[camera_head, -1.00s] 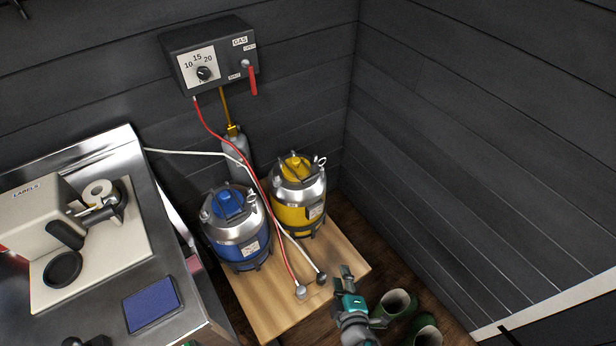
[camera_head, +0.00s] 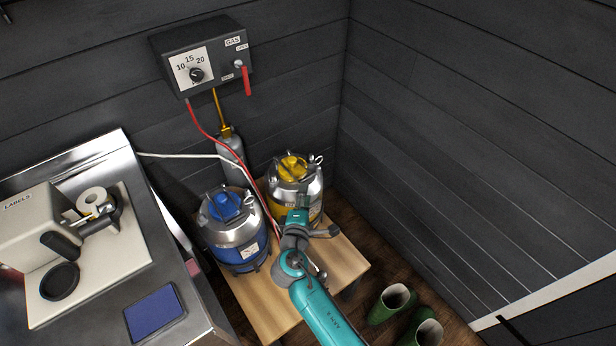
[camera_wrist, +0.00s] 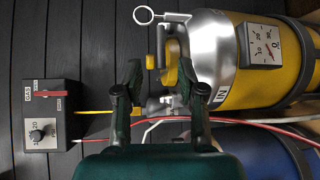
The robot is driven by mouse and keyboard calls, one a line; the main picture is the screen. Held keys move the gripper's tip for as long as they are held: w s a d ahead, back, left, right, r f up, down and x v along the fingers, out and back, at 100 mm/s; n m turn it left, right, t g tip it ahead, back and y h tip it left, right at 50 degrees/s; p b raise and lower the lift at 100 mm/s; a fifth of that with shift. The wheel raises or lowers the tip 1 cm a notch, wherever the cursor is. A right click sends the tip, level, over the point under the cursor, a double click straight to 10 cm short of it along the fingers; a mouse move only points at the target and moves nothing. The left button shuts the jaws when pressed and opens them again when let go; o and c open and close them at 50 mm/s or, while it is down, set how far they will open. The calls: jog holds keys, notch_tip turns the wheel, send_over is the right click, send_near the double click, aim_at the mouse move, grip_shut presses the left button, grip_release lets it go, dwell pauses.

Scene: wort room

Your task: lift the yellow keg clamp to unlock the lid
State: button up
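The yellow keg (camera_head: 290,183) stands at the back right of the wooden platform, its yellow lid (camera_head: 293,164) and metal ring (camera_head: 319,159) on top. In the wrist view the keg (camera_wrist: 263,80) lies sideways, its lid end to the left. My gripper (camera_head: 298,212) is just in front of the keg. In the wrist view its fingers (camera_wrist: 161,76) are apart with nothing held, reaching toward the lid end. Contact cannot be told.
A blue keg (camera_head: 236,232) stands close on the left. A grey cylinder (camera_head: 231,150) stands behind. Green boots (camera_head: 391,301) are on the floor at right. A steel counter (camera_head: 195,300) is at left.

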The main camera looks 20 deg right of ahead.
aim_at(309, 176)
jog(key=x, duration=0.8)
jog(key=shift+w, duration=0.1)
grip_shut()
